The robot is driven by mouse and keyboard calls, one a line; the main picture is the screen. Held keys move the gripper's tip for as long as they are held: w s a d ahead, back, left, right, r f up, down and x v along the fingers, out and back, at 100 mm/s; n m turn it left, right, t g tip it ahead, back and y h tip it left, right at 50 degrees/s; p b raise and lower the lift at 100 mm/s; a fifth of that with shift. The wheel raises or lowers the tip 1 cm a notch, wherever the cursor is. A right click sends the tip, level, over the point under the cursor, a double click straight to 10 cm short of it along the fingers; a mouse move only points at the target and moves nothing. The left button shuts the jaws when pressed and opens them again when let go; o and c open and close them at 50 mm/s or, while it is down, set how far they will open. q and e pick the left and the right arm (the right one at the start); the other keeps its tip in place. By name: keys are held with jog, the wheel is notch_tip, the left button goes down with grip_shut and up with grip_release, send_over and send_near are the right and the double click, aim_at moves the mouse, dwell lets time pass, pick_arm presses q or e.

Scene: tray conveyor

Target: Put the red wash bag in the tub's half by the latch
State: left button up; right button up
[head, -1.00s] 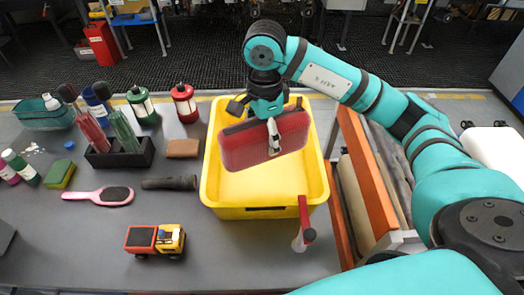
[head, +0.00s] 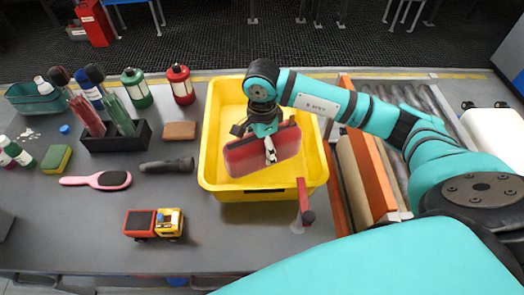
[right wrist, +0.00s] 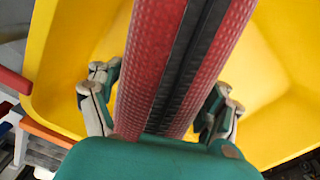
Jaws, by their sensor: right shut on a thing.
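The red wash bag (head: 250,156) hangs upright in my right gripper (head: 269,146), inside the outline of the yellow tub (head: 208,160). The gripper is shut on the bag. In the right wrist view, the bag (right wrist: 155,70) with its black zip strip passes between the fingers (right wrist: 160,108). The bag sits toward the near half of the tub, and I cannot tell if it touches the floor. A small dark mark shows on the tub's near wall; I cannot tell if it is the latch. My left gripper is not in view.
A red-handled tool (head: 303,203) stands at the tub's near right corner. An orange board (head: 368,170) and rollers are on the right.

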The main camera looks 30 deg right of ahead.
notch_tip(320, 180, down, 4)
jog(key=shift+f+p, duration=0.2)
jog(key=shift+p, duration=0.4)
jog(key=shift+f, duration=0.2)
jog(key=o, duration=1.5)
